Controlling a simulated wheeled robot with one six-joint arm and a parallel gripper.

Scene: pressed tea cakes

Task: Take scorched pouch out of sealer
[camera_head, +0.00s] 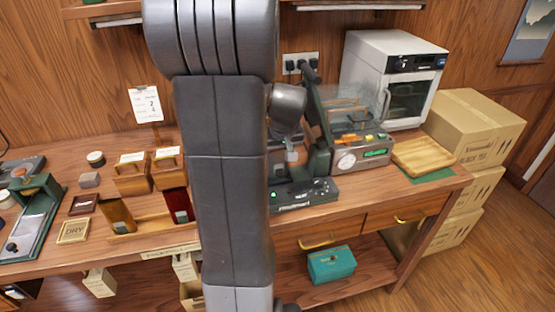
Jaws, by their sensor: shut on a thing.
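A dark green and black sealer (306,192) with a small green display stands on the bench right of my arm. My arm's thick grey links hide its left part. My gripper (291,150) is small in view, partly hidden by my arm, just above the sealer's left side. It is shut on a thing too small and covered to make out. I cannot make out the scorched pouch anywhere for certain.
Right of the sealer stand a grey machine (362,155) with a gauge and clear lid, a white oven (385,82) and an empty wooden tray (424,153). Wooden boxes (131,180) and a green press (30,215) stand at left. Cartons (470,128) are stacked beyond the bench.

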